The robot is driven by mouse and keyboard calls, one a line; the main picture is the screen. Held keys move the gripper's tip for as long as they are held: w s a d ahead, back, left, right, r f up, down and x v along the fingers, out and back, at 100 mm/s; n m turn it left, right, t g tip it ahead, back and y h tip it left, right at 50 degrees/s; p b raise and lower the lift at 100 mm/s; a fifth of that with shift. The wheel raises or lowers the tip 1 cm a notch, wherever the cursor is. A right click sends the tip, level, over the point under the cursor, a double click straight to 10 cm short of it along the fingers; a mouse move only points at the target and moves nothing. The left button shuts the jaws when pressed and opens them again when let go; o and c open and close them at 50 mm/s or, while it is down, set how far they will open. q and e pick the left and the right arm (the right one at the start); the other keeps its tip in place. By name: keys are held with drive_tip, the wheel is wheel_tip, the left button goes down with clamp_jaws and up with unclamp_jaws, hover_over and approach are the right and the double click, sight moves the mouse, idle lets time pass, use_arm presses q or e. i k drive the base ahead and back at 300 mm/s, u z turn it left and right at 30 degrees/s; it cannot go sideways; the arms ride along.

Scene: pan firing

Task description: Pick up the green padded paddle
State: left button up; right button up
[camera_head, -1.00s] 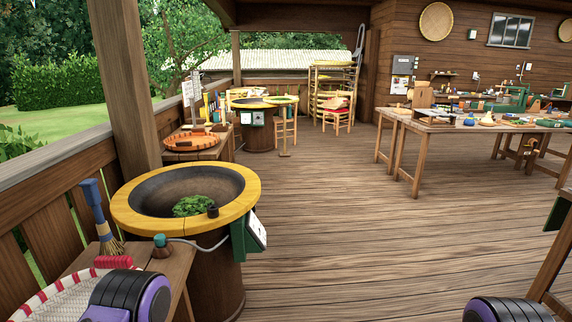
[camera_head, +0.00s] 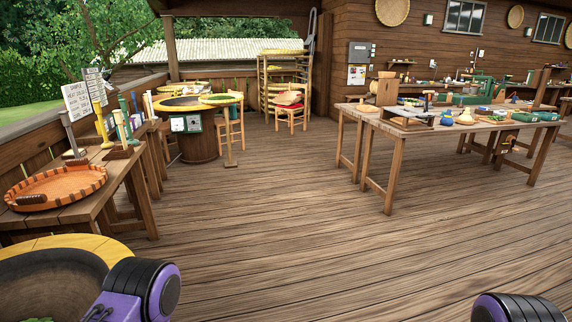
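Several upright handled tools stand on the left wooden table (camera_head: 88,208). One is a slim green upright tool (camera_head: 126,114), but I cannot tell whether it is the green padded paddle, as its padding is too small to make out. Only purple and black links of my arms show at the bottom edge; both my grippers are out of the picture.
A yellow-rimmed pan (camera_head: 75,245) is close at the bottom left. An orange woven tray (camera_head: 85,186) lies on the left table. A long workbench (camera_head: 372,135) is at right. The central floor (camera_head: 290,220) is clear.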

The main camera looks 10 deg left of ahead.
sight(123, 105)
drive_tip(key=z, duration=0.1)
drive_tip(key=i, duration=1.2)
drive_tip(key=u, duration=0.55)
drive_tip(key=i, duration=1.25)
drive_tip(key=u, duration=0.9)
drive_tip(key=i, duration=2.1)
drive_tip(key=u, duration=0.1)
